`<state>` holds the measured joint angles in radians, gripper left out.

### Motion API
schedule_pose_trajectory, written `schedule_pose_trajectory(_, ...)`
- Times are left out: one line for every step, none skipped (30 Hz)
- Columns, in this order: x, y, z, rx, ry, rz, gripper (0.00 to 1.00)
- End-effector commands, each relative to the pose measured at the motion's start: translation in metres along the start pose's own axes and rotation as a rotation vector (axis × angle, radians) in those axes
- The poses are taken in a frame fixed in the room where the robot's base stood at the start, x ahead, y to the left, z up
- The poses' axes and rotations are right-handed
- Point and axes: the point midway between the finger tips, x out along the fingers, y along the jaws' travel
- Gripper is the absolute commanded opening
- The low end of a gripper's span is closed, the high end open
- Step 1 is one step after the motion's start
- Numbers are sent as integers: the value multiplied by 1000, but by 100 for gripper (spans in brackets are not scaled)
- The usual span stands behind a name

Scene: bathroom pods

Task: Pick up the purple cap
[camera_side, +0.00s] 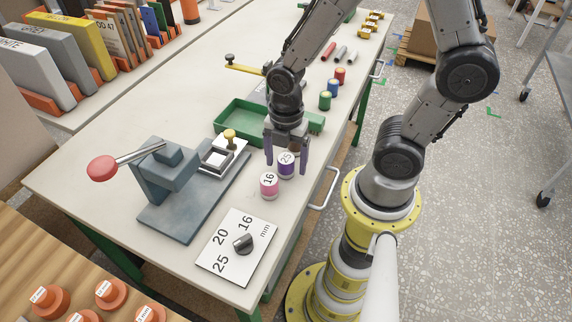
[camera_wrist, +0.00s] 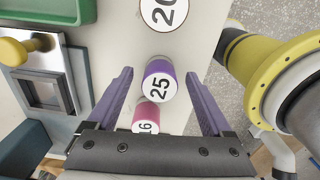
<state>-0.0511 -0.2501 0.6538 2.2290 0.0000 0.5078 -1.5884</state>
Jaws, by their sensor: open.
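The purple cap (camera_side: 287,172) stands upright on the table, with a white top marked 25. It also shows in the wrist view (camera_wrist: 160,70), between my two purple fingers. My gripper (camera_side: 286,165) is open, with one finger on each side of the cap in the side view. In the wrist view my gripper (camera_wrist: 158,72) shows a gap between each finger and the cap. The exact height of the fingertips against the cap is hard to tell.
A pink cap (camera_side: 268,187) marked 16 stands close to the purple one. A white-topped item marked 20 (camera_wrist: 163,10) shows in the wrist view. A green tray (camera_side: 238,118), a lever press (camera_side: 172,175) and a dial plate (camera_side: 236,258) are nearby.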

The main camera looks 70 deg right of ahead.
Motion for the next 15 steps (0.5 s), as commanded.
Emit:
schedule_pose_trajectory(0,0,0,0,0,1,84)
schedule_pose_trajectory(0,0,0,0,0,1,84)
schedule_pose_trajectory(0,0,0,0,0,1,84)
schedule_pose_trajectory(0,0,0,0,0,1,84)
schedule_pose_trajectory(0,0,0,0,0,1,79)
schedule_pose_trajectory(0,0,0,0,0,1,72)
schedule_pose_trajectory(0,0,0,0,0,1,66)
schedule_pose_trajectory(0,0,0,0,0,1,61)
schedule_pose_trajectory(0,0,0,0,0,1,54)
schedule_pose_trajectory(-1,0,0,0,0,1,48)
schedule_pose_trajectory(-1,0,0,0,0,1,43)
schedule_pose_trajectory(-1,0,0,0,0,1,36)
schedule_pose_trajectory(-1,0,0,0,0,1,30)
schedule_pose_trajectory(-1,0,0,0,0,1,25)
schedule_pose_trajectory(-1,0,0,0,0,1,18)
